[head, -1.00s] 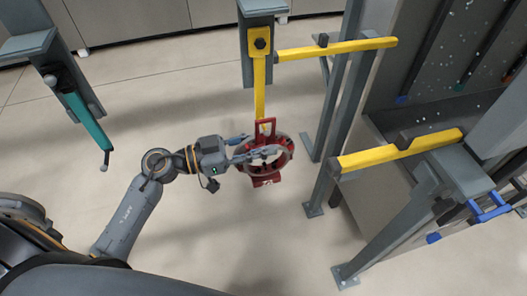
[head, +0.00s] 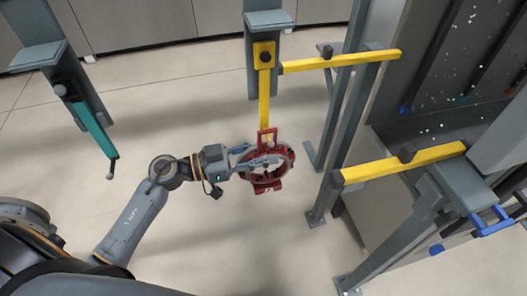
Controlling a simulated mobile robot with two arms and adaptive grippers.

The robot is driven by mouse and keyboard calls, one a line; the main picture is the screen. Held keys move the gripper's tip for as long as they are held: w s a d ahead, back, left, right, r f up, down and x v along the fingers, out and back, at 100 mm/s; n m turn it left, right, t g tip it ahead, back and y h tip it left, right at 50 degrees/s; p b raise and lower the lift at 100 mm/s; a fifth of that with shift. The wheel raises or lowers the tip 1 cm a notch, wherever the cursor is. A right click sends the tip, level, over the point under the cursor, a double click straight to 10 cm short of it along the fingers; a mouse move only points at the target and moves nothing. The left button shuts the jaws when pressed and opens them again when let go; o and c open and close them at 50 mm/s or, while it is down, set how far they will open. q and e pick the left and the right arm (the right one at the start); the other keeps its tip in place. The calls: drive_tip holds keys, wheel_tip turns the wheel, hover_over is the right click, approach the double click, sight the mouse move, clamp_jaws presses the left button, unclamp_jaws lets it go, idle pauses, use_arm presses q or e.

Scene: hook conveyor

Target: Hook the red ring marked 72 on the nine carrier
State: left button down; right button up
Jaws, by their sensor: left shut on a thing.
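The red ring (head: 269,186) has a square loop at its top and a tab below; no number is legible on it. My left gripper (head: 270,160) is shut on the ring and holds it in the air at mid-picture. A yellow carrier arm (head: 264,105) hangs from a grey bracket just above the ring. Its lower end meets the ring's loop in the picture; whether it passes through the loop, I cannot tell. No nine is legible on any carrier. My right gripper does not show.
A teal carrier arm (head: 92,128) hangs at the left. Yellow bars on grey posts (head: 402,164) stand close to the right of the ring. A blue ring-like piece (head: 490,222) is at the far right. The floor below the ring is clear.

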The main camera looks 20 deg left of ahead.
use_arm(q)
drive_tip(key=shift+r, duration=0.1)
drive_tip(key=c, duration=1)
unclamp_jaws()
drive_tip(key=v, duration=1.2)
